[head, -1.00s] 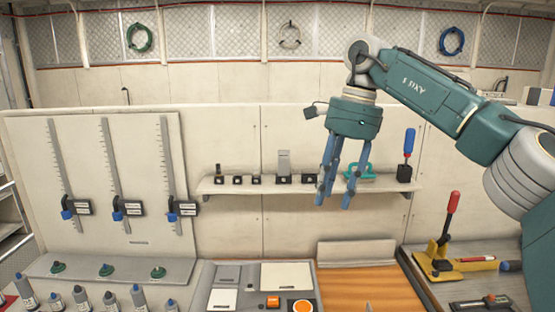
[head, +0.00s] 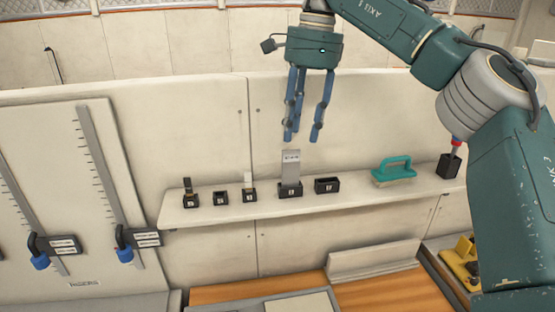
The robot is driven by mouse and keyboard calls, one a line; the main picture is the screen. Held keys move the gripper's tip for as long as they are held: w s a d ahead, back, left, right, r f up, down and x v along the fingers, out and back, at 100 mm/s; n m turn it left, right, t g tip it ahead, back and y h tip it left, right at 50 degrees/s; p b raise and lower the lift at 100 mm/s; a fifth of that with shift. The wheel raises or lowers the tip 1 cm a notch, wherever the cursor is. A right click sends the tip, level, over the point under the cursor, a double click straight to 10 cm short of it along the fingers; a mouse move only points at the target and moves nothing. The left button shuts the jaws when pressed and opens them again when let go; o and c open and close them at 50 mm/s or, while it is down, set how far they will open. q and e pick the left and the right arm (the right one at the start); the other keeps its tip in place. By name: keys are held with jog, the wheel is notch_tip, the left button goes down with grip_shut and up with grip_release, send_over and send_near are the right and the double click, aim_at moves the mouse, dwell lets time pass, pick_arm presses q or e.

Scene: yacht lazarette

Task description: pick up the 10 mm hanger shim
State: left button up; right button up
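A tall grey metal plate (head: 291,163) stands upright in a small black holder (head: 290,190) on the wall shelf and looks like the hanger shim; its marking is too small to read surely. A narrow pale shim (head: 248,181) and a small dark and brass one (head: 187,185) stand in holders to its left. My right gripper (head: 303,136) points down with its blue fingers apart and empty. It appears just above the tall plate and slightly right of it, without visible contact. My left gripper is not in view.
The shelf (head: 230,214) also bears a seemingly empty small holder (head: 220,198), a wider one (head: 326,185), a teal-handled brush (head: 394,171) and a black cup (head: 449,166) at the right. Height gauges (head: 105,180) hang at left.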

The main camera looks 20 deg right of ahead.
aim_at(295, 151)
jog(key=shift+w+f, duration=0.55)
jog(key=f, duration=0.1)
jog(key=f+p, duration=0.1)
jog(key=f, duration=0.1)
jog(key=f+p, duration=0.1)
jog(key=f, duration=0.1)
jog(key=shift+s+a+f, duration=0.1)
jog(key=shift+s+a, duration=0.2)
jog(key=shift+a, duration=0.1)
jog(key=f, duration=0.1)
jog(key=f+p, duration=0.2)
jog(key=shift+w+a+f, duration=0.1)
jog(key=shift+a+f, duration=0.15)
jog(key=shift+a, duration=0.05)
jog(key=shift+f, duration=0.4)
grip_shut()
